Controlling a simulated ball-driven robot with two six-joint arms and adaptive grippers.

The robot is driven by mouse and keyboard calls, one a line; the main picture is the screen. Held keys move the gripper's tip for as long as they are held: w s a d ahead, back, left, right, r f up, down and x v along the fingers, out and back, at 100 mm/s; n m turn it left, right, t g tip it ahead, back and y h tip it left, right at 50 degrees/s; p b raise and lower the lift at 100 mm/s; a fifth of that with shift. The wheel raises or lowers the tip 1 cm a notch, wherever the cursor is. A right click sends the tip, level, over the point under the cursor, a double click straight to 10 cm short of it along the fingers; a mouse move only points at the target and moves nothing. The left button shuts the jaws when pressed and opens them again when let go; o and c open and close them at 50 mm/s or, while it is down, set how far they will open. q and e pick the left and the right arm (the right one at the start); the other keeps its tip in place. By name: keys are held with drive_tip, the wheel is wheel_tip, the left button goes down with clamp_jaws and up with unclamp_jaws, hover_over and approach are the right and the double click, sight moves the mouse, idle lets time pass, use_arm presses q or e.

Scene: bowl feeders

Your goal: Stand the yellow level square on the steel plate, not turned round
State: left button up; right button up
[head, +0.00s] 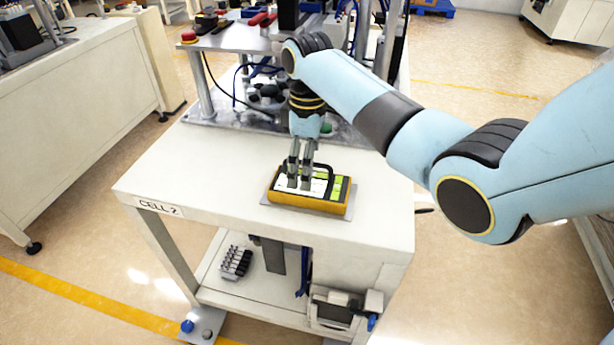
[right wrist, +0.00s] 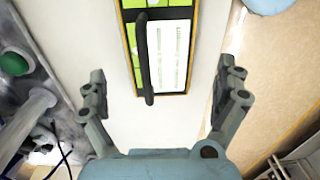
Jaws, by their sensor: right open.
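The yellow level (head: 340,207) is a yellow-sided block with a black handle, a white panel and green panels on top. It lies near the front of the white bench, on the steel plate (head: 352,208), whose thin grey rim shows around it; the two look about lined up. My right gripper (head: 300,180) is open, pointing down over the level's left part; contact cannot be told. In the right wrist view the level (right wrist: 174,55) shows beyond and between the open fingers (right wrist: 165,92), with nothing held. My left gripper is not in view.
The white bench top (head: 200,165) is clear to the left of the level. A machine frame with a metal base (head: 225,122), cables and a red button (head: 188,36) stands behind. The bench's front edge carries a CELL 2 label (head: 158,207).

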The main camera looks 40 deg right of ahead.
wheel_tip(320, 180, up, 6)
drive_tip(key=shift+d+f, duration=0.1)
drive_tip(key=shift+f, duration=0.05)
idle(0.5)
